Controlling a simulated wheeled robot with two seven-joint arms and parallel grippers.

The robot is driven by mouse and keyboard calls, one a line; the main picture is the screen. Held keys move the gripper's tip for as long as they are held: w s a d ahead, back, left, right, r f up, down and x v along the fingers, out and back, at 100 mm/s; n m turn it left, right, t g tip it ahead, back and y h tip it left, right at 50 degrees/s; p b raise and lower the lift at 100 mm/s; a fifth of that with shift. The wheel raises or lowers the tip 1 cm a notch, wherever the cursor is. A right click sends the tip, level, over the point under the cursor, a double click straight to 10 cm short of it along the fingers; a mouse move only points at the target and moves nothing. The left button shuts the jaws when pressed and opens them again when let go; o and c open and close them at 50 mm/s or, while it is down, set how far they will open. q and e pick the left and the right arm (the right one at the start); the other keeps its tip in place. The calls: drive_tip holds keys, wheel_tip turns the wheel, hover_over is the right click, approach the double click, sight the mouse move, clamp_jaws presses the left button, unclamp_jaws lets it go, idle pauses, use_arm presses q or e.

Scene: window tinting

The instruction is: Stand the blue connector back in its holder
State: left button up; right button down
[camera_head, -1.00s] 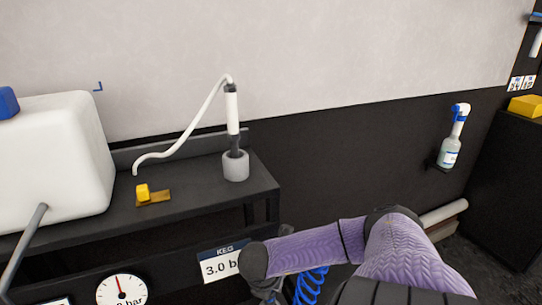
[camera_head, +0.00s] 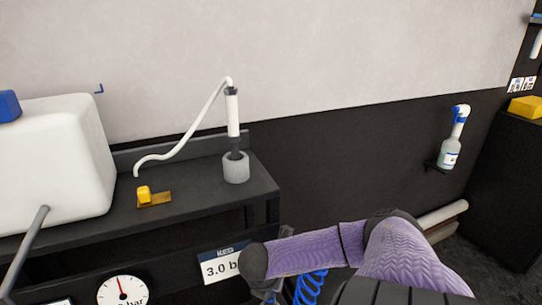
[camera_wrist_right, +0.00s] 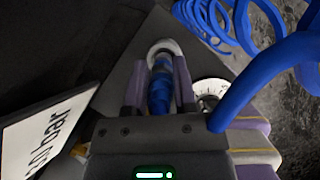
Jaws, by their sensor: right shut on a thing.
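In the right wrist view the blue connector (camera_wrist_right: 159,92) lies between the two fingers of my right gripper (camera_wrist_right: 160,88), which is shut on it. A pale, ring-shaped piece (camera_wrist_right: 164,46) shows at the connector's far end and may be its holder. I cannot tell whether the connector is inside it or only in front of it. In the head view my right arm crosses the lower middle, and the connector cannot be made out there. My left gripper is in neither view.
A coiled blue hose (camera_wrist_right: 205,20) hangs close to the right gripper; it also shows in the head view (camera_head: 309,286). A gauge (camera_head: 122,290) and a KEG sign (camera_head: 221,265) are on the bench front. A grey cup (camera_head: 236,168) with a wand stands on the bench.

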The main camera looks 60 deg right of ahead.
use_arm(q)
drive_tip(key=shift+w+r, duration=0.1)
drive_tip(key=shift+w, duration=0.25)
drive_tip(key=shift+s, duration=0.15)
use_arm(e)
drive_tip(key=shift+f, duration=0.15)
drive_tip(key=shift+p, duration=0.3)
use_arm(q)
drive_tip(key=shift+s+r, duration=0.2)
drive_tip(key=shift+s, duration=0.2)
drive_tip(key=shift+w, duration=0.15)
use_arm(e)
drive_tip(key=shift+a, duration=0.1)
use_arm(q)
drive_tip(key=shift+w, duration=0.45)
